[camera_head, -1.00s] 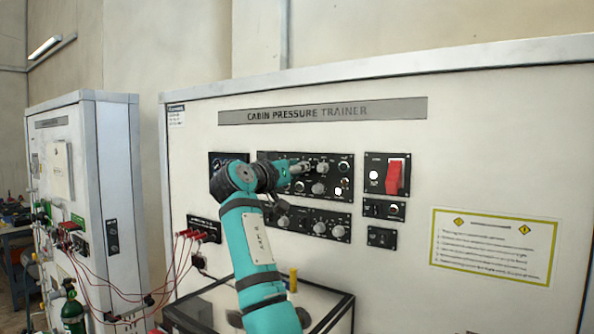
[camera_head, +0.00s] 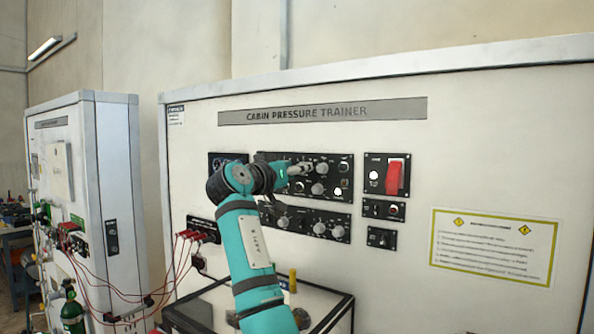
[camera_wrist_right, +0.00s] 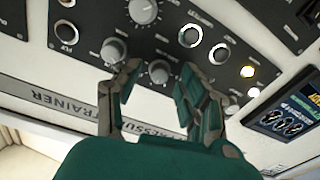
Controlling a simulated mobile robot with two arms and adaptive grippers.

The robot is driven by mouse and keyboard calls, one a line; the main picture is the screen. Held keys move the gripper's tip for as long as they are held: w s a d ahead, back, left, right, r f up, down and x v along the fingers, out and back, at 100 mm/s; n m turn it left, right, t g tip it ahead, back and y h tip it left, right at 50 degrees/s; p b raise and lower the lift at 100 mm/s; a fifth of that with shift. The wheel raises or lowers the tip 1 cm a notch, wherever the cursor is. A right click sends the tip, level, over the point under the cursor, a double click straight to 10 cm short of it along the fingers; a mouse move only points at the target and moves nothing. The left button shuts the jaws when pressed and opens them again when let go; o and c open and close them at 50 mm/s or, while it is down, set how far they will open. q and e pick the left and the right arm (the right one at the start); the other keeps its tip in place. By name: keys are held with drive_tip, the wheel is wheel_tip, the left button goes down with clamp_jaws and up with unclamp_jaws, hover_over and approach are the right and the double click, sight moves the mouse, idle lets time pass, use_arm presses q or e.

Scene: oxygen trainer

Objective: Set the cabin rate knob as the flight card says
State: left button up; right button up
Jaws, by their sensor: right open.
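The cabin pressure panel (camera_head: 333,167) is black with several grey knobs and lit round indicators. My right gripper (camera_head: 303,169) is at its upper row, partly hiding it. In the right wrist view the picture is turned over, and my right gripper (camera_wrist_right: 160,82) is open. A small grey knob (camera_wrist_right: 159,71) shows between its fingertips; contact cannot be told. Larger knobs (camera_wrist_right: 113,50) stand beside it. The labels are too blurred to tell which is the cabin rate knob. A yellow-bordered card (camera_head: 494,246) hangs at the right, its text unreadable. My left gripper is not in view.
A red guarded switch (camera_head: 394,178) is right of the panel. A lower knob panel (camera_head: 318,224) sits below. A glass-topped table (camera_head: 205,310) stands under my arm. Red cables (camera_head: 186,236) hang at the left. The board around the card is bare.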

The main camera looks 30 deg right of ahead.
drive_tip(key=v, duration=1.1)
